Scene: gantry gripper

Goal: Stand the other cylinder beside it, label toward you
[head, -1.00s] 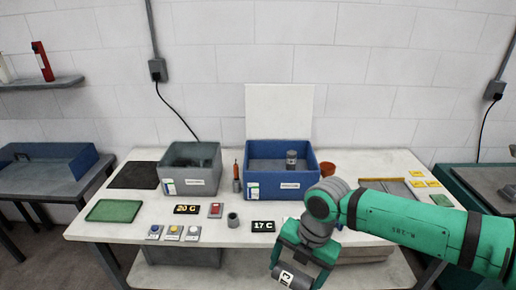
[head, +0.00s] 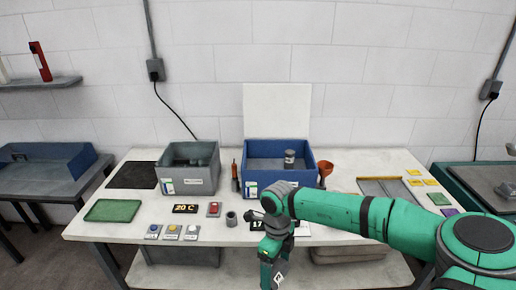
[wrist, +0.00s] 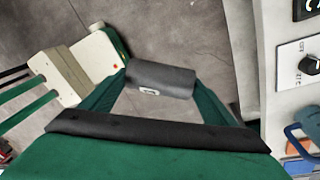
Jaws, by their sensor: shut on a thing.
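My gripper (head: 274,272) is shut on a dark grey cylinder (wrist: 160,80), in front of the table's front edge and over the floor. In the wrist view the cylinder lies across between the two fingers, with a small white label toward the camera. In the head view it is mostly hidden by the gripper; a white label patch shows low down. Another grey cylinder (head: 289,157) with a pale label band stands upright inside the blue bin (head: 270,180), right of the bin's middle.
A grey bin (head: 188,186) stands left of the blue bin. An orange-tipped tool (head: 235,172) and an orange funnel (head: 326,168) flank the blue bin. A small grey cup (head: 231,218), button boxes (head: 172,232) and a display (head: 186,208) stand in front. My arm crosses the table's right front.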

